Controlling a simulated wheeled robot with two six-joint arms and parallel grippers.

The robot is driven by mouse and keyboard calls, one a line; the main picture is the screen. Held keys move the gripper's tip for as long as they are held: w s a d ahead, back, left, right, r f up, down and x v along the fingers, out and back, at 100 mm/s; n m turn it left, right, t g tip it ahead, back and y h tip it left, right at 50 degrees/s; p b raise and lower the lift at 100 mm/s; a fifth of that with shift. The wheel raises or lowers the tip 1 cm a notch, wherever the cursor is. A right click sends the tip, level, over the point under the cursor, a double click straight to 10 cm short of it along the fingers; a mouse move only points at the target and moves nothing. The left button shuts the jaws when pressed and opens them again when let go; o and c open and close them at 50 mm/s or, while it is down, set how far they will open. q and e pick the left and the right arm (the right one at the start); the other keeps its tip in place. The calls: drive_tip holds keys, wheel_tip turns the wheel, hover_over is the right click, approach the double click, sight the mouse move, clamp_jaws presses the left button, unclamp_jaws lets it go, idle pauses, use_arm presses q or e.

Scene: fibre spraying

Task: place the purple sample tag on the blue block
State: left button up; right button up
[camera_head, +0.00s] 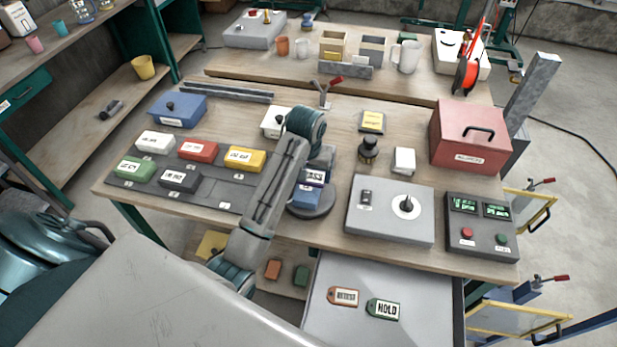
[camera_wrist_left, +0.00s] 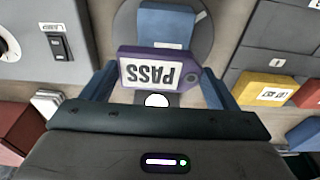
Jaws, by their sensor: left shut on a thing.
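The purple sample tag (camera_wrist_left: 152,53), marked PASS, is between the fingers of my left gripper (camera_wrist_left: 158,85), which is shut on it. In the head view the tag (camera_head: 315,177) is just above the blue block (camera_head: 306,196), partly hidden by my arm. The blue block sits on a dark round base (camera_head: 314,211). In the wrist view the blue block (camera_wrist_left: 165,27) is beyond the tag, partly covered by it. I cannot tell whether tag and block touch. My right gripper is not in view.
A grey box with a dial (camera_head: 385,225) stands right of the round base. Coloured boxes, such as a yellow one (camera_head: 245,160), stand left on a dark mat (camera_head: 205,195). An open drawer (camera_head: 350,325) with two tags is below the table's front edge.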

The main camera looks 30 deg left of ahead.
sight(309, 179)
use_arm(q)
drive_tip(key=shift+w+a+r, duration=0.1)
drive_tip(key=shift+w+a, duration=0.05)
drive_tip(key=shift+w, duration=0.05)
drive_tip(key=shift+w+a+p, duration=0.15)
drive_tip(key=shift+p, duration=0.35)
wheel_tip(309, 179, down, 3)
drive_tip(key=shift+r+p, duration=0.1)
drive_tip(key=shift+p, duration=0.6)
drive_tip(key=shift+f, duration=0.4)
drive_tip(key=shift+f, duration=0.2)
drive_tip(key=o, duration=0.9)
